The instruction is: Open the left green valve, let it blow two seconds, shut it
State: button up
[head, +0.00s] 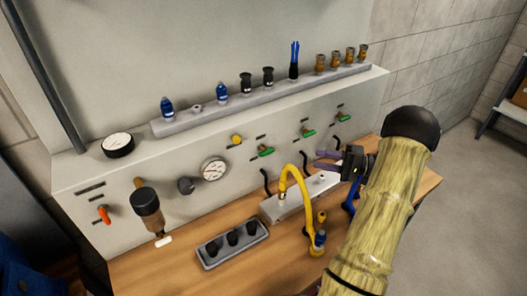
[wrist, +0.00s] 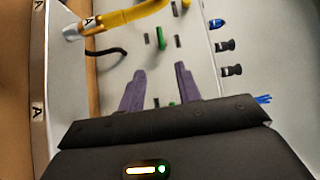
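The left green valve (head: 265,151) is on the sloped front of the panel, its handle lying roughly along the panel's length. It also shows in the wrist view (wrist: 161,38), ahead of the fingertips and apart from them. The middle green valve (head: 308,133) and the right one (head: 344,118) sit farther right. My gripper (head: 318,160) is in front of the panel, to the right of and below the left valve. In the wrist view its two purple fingers (wrist: 160,73) stand apart with nothing between their tips. Part of another green handle (wrist: 172,104) shows between the fingers.
A yellow curved hose (head: 284,183) rises from the bench left of my gripper, near the path to the left valve. A gauge (head: 214,169) and a yellow knob (head: 236,139) are left of that valve. A grey tray (head: 232,243) lies on the wooden bench.

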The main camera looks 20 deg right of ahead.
aim_at(271, 153)
jog(key=shift+s, duration=0.1)
jog(key=p+x, duration=0.2)
jog(key=x, duration=1.5)
jog(key=shift+a+p, duration=0.25)
jog(key=shift+p, duration=0.15)
jog(key=shift+c, duration=0.2)
grip_shut()
